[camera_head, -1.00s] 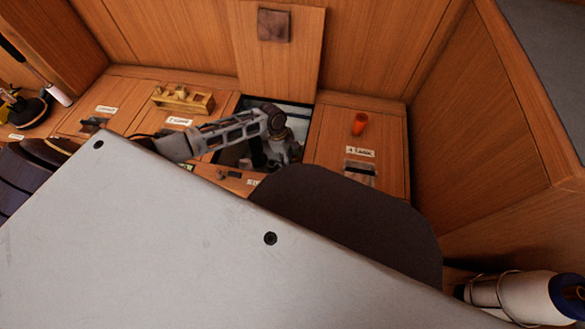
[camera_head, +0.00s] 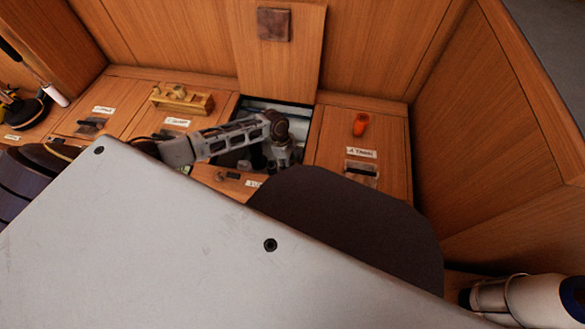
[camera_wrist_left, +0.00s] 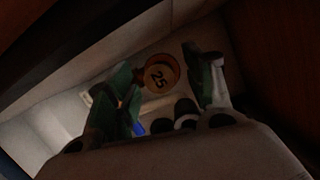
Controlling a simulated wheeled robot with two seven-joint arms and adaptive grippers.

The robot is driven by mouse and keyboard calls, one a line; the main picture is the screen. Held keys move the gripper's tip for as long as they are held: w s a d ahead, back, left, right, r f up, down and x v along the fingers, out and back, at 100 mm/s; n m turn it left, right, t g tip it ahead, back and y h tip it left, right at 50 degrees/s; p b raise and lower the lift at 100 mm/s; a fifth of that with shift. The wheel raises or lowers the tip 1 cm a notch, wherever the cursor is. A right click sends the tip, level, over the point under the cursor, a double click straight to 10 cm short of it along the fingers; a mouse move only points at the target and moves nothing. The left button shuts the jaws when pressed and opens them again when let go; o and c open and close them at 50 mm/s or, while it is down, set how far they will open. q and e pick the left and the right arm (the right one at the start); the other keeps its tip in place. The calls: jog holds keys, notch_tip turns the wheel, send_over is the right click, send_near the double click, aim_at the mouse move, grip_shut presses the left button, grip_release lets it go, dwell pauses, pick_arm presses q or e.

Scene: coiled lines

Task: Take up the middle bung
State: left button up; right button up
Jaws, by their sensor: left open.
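In the left wrist view a round, tan, wood-coloured bung (camera_wrist_left: 160,74) marked 25 sits inside a pale compartment. My left gripper (camera_wrist_left: 159,62) is open, with one green-padded finger on each side of the bung in that view; I cannot tell whether either touches it. In the head view my left arm reaches into the open hatch (camera_head: 243,108), and the left gripper (camera_head: 283,158) is low in it, partly hidden. The bung does not show clearly there. My right gripper is not in view.
A wooden rack (camera_head: 182,99) stands left of the hatch. An orange object (camera_head: 360,124) is on the closed panel to the right. A raised wooden lid (camera_head: 280,62) stands behind the opening. The hatch edges lie close around my arm.

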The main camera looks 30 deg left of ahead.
pick_arm(q)
jog(key=c, duration=0.9)
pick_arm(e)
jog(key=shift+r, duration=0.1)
pick_arm(q)
jog(key=shift+r, duration=0.15)
jog(key=shift+r+p, duration=0.75)
jog(key=shift+r, duration=0.4)
jog(key=shift+r+p, duration=3.65)
jog(key=shift+r, duration=4.05)
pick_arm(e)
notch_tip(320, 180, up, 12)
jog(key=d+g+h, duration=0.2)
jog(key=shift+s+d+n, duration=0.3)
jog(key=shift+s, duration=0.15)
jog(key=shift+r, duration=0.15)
